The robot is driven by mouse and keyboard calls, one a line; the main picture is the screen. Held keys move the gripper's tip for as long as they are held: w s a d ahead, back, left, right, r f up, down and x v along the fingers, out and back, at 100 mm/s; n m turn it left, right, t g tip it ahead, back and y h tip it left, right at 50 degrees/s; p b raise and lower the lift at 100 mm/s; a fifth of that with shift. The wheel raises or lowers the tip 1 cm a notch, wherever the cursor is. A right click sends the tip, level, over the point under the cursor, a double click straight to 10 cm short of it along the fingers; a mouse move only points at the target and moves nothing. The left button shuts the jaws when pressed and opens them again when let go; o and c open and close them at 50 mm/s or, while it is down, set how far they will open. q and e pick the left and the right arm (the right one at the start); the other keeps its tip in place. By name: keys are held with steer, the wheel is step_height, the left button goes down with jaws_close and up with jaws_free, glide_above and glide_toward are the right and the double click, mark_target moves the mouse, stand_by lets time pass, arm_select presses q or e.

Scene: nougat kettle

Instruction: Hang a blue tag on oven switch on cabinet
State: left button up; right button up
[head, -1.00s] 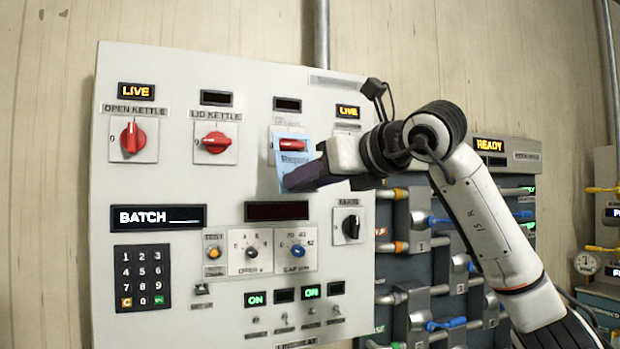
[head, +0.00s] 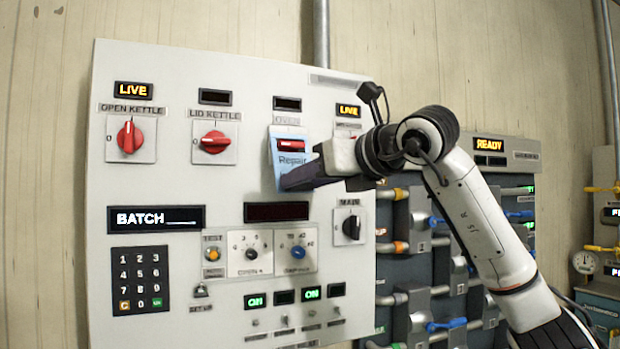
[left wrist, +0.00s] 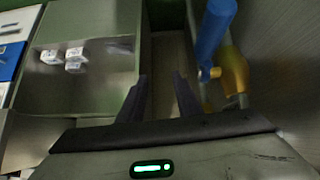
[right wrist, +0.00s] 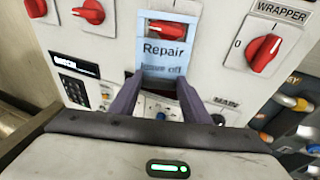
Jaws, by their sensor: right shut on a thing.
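The oven switch (head: 290,145) is a red knob in the upper part of the white cabinet front (head: 180,80). A blue tag (head: 289,160) with "Repair" on it is at this switch. In the right wrist view the red knob (right wrist: 168,27) shows within the upper part of the tag (right wrist: 165,50); I cannot tell whether the tag hangs on it. My right gripper (head: 287,184) is shut on the lower part of the tag, close to the panel. My left gripper (left wrist: 160,85) shows only in the left wrist view, open and empty.
Red switches for open kettle (head: 131,138) and lid kettle (head: 214,142) are left of the oven switch. A wrapper switch (right wrist: 266,52) is to its right. A valve rack (head: 455,260) stands right of the cabinet. White boxes (left wrist: 75,60) lie below the left gripper.

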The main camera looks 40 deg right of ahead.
steer(key=o, duration=1.1)
steer(key=shift+w+f, duration=0.1)
steer(key=shift+f, duration=0.15)
steer(key=o, duration=0.4)
steer(key=shift+w+f, duration=0.1)
steer(key=shift+w, duration=0.15)
steer(key=shift+o, duration=0.2)
steer(key=shift+s, duration=0.1)
steer(key=shift+s+r, duration=0.15)
steer(key=shift+r, duration=0.05)
